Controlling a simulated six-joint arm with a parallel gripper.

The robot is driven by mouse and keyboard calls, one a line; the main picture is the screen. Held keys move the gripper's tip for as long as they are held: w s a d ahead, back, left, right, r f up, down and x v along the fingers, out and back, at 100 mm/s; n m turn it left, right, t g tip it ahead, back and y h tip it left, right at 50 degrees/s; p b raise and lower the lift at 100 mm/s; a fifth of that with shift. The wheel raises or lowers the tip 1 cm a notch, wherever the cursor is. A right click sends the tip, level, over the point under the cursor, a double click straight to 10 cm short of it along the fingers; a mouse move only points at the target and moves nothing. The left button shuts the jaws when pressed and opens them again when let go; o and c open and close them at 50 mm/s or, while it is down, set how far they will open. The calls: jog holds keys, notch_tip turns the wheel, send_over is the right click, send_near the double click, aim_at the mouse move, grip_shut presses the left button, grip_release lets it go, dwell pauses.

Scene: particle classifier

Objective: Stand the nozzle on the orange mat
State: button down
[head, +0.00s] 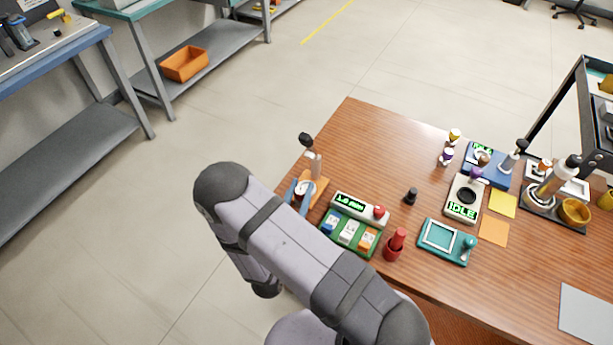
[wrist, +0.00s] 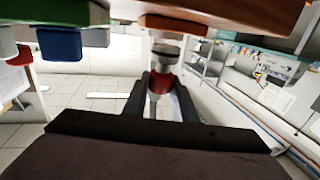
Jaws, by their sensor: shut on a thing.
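My gripper (head: 299,194) is at the left edge of the wooden table, beside a small orange-brown stand (head: 317,188) with an upright grey and black tool. In the wrist view my gripper (wrist: 161,84) is shut on a small part with a dark red band and pale ends, seemingly the nozzle (wrist: 163,83). Its upper end in that view is close under the stand's board; I cannot tell if they touch. In the head view it is mostly hidden by my fingers. The orange mat (head: 494,231) lies flat and bare at the table's right.
A green tray of coloured blocks (head: 348,249), a red cup (head: 393,254), a teal-framed tray (head: 430,255), an IDLE device (head: 463,211) and a small black part (head: 411,195) lie between my gripper and the mat. A yellow mat (head: 503,205) adjoins the orange one.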

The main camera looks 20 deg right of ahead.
jog(key=shift+x, duration=1.5)
jog(key=shift+w+d+f+b, duration=0.25)
jog(key=shift+w+d+b, duration=0.1)
jog(key=shift+w, duration=0.3)
jog(key=shift+w+d+f+b, duration=0.3)
jog(key=shift+w+d, duration=0.1)
jog(key=shift+w, duration=0.25)
jog(key=shift+f, duration=0.2)
jog(key=c, duration=1.4)
grip_release()
jog(key=shift+c, duration=0.2)
